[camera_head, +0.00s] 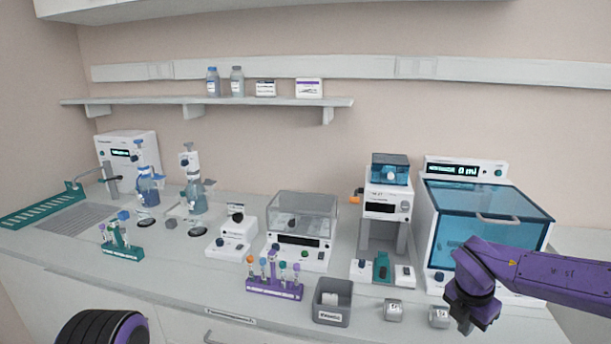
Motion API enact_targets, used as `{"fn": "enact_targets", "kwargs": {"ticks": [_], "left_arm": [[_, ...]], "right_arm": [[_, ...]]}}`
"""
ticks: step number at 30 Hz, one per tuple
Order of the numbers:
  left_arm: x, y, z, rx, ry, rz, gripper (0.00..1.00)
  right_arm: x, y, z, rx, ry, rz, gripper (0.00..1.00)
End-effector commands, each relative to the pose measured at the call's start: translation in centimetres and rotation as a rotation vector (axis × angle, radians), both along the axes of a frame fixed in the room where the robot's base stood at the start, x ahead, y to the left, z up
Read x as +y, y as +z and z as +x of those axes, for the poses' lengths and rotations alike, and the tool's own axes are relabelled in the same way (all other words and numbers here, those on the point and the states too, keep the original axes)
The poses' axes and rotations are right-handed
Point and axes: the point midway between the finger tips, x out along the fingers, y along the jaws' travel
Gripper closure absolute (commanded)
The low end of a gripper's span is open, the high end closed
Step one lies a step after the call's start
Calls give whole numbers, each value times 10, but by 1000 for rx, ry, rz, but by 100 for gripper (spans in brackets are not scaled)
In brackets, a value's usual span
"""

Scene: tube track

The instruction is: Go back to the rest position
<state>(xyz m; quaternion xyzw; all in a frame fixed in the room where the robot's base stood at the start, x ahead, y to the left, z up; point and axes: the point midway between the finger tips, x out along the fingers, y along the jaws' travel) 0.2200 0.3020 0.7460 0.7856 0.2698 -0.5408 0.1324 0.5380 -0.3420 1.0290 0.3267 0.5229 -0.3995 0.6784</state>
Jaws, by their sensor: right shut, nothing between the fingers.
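My right gripper (468,325) hangs at the end of the purple right arm, which comes in from the right edge. It is shut with nothing in it, in front of the bench's front right part. It partly covers the machine with the blue lid behind it. My left gripper is not in view. A dark rounded part of mine with purple edges shows at the bottom left.
A purple rack (272,290) with several tubes, a grey bin (331,309) and two small grey blocks (393,311) stand along the front. A blue-lidded machine (487,214) stands right. A teal rack (124,250) stands left. Bare bench lies between the racks.

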Motion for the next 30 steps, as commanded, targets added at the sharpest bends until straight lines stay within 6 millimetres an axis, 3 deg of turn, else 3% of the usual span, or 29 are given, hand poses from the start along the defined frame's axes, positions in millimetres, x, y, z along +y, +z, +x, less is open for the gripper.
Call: {"fn": "enact_targets", "kwargs": {"ticks": [5,8,11,12,16,17,18,22,25,30], "left_arm": [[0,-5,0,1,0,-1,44],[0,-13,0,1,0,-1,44],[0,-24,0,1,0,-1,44],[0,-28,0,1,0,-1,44],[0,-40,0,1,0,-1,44],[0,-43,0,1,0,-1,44],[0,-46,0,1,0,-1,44],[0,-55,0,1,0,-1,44],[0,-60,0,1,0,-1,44],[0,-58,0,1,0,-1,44]], "right_arm": [[-8,-44,-4,97,598,-338,100],[-3,-95,-18,273,1134,-606,100],[17,-169,-56,545,1838,-866,100],[26,-197,-78,643,2102,-932,100],[48,-271,-165,843,2810,-1002,100],[51,-284,-187,-822,-2797,943,100],[52,-298,-215,-770,-2704,841,100],[45,-327,-287,-693,-2553,611,100],[39,-340,-313,-690,-2504,521,100],[40,-341,-320,-682,-2508,501,100]]}}
